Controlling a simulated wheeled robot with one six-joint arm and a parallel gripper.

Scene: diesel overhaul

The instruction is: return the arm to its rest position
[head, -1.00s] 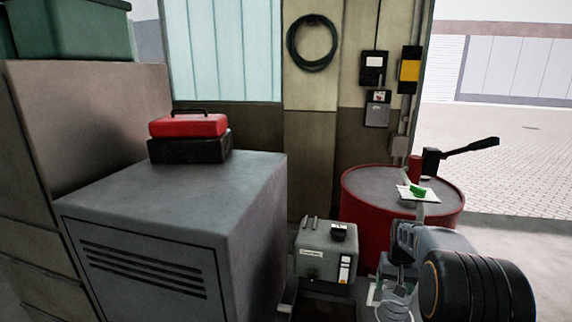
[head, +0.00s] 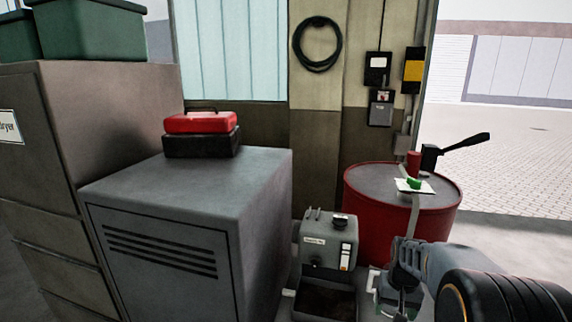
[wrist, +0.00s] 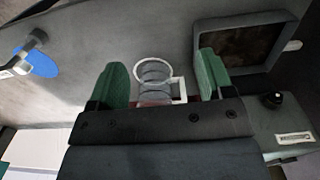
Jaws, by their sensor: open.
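My gripper (wrist: 160,82) is open in the wrist view, its two green fingers apart. A clear ribbed jar with a pale rim and a square handle (wrist: 153,74) shows between the fingers in the picture, apart from both; I cannot tell its depth. In the head view my arm reaches in from the lower right, and my gripper (head: 388,292) is low in front of the red drum, partly hidden by my wrist.
A grey machine with an open dark tray (head: 327,245) stands just left of my gripper. The red drum (head: 400,225) with a hand pump is behind it. A grey cabinet (head: 165,250) carrying a red-and-black case (head: 200,135) stands left. A blue disc (wrist: 36,63) lies on the wrist view's left.

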